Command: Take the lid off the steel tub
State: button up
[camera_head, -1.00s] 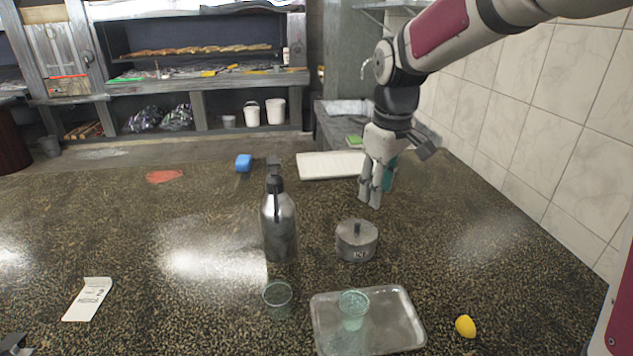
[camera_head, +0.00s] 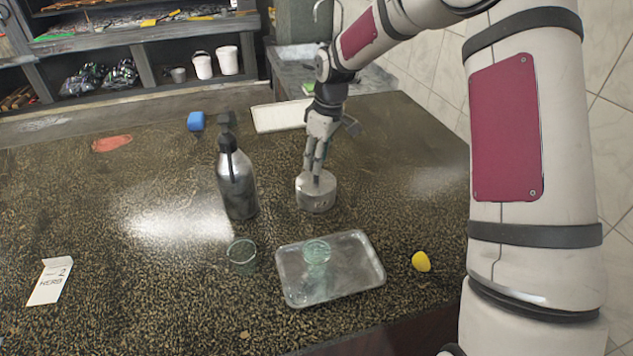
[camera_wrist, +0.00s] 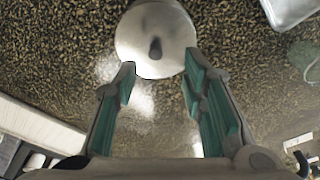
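The steel tub (camera_head: 316,198) is a small round grey metal pot with its lid on, standing on the dark speckled counter. In the wrist view the lid (camera_wrist: 150,22) shows from above as a pale disc with a dark knob (camera_wrist: 155,48) at its middle. My gripper (camera_head: 316,172) points down just above the tub in the head view. In the wrist view its two teal-padded fingers (camera_wrist: 158,80) are spread apart, with nothing held between them. The knob lies beyond the fingertips there. I cannot tell whether a finger touches the lid.
A steel pump bottle (camera_head: 237,180) stands close left of the tub. A metal tray (camera_head: 290,285) with a greenish glass (camera_head: 316,252) is in front, with another glass (camera_head: 242,257) left of it. A lemon (camera_head: 421,262) lies at right; a white board (camera_head: 280,116) lies behind.

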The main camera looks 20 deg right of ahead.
aim_at(316, 179)
jog(key=shift+w+a+f+p, duration=0.1)
jog(key=shift+w+f+p, duration=0.1)
jog(key=shift+f, duration=0.7)
jog(key=shift+w+d+f+p, duration=0.1)
jog(key=shift+w+f+p, duration=0.1)
jog(key=shift+f, duration=0.75)
jog(key=shift+w+a+f+p, duration=0.1)
jog(key=shift+f+p, duration=0.1)
jog(key=shift+f, duration=0.7)
jog(key=shift+c, duration=0.5)
grip_shut()
